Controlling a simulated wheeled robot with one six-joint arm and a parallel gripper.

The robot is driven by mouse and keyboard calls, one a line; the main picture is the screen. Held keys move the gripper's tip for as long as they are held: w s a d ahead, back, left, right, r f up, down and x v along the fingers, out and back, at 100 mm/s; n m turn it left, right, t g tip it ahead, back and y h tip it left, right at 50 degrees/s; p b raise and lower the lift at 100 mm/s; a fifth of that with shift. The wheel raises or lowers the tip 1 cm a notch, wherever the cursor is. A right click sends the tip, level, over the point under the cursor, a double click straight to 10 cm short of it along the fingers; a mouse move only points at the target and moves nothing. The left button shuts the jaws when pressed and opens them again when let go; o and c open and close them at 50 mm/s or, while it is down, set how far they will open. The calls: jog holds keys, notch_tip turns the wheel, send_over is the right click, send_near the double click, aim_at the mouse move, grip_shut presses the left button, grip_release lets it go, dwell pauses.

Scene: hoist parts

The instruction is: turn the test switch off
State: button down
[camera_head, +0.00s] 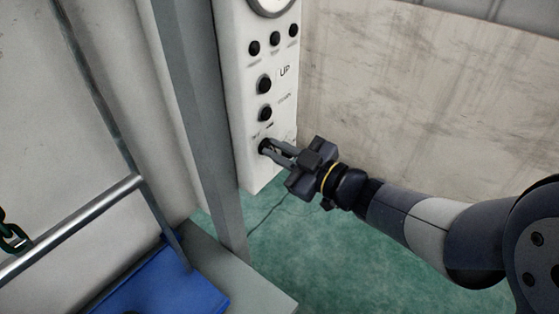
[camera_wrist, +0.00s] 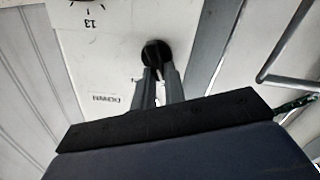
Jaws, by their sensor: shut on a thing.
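The white control panel (camera_head: 243,97) stands upright in the head view, with a round dial at its top and several black knobs below. The lowest knob, the test switch (camera_head: 264,146), is black and partly hidden by my fingers. My gripper (camera_head: 273,149) reaches it from the right, and its fingers are shut on the knob. In the wrist view, the switch (camera_wrist: 155,51) is a round black knob with a pale mark, and my gripper (camera_wrist: 155,66) has one finger on each side of its grip. The small print beside it is too blurred to read.
A grey post (camera_head: 203,110) stands left of the panel. A metal rail (camera_head: 75,226) and a blue surface (camera_head: 165,284) lie at the lower left. A pale, stained wall (camera_head: 420,100) is behind my arm. The green floor (camera_head: 345,262) is clear below.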

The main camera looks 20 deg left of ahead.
jog(key=shift+n+b, duration=0.4)
jog(key=shift+n, duration=0.3)
jog(key=c, duration=1.5)
grip_release()
jog(key=shift+o, duration=0.2)
jog(key=v, duration=1.1)
jog(key=shift+a, duration=0.2)
jog(key=x, duration=1)
jog(key=shift+w+a, duration=0.1)
jog(key=shift+a, duration=0.25)
jog(key=shift+d, duration=0.1)
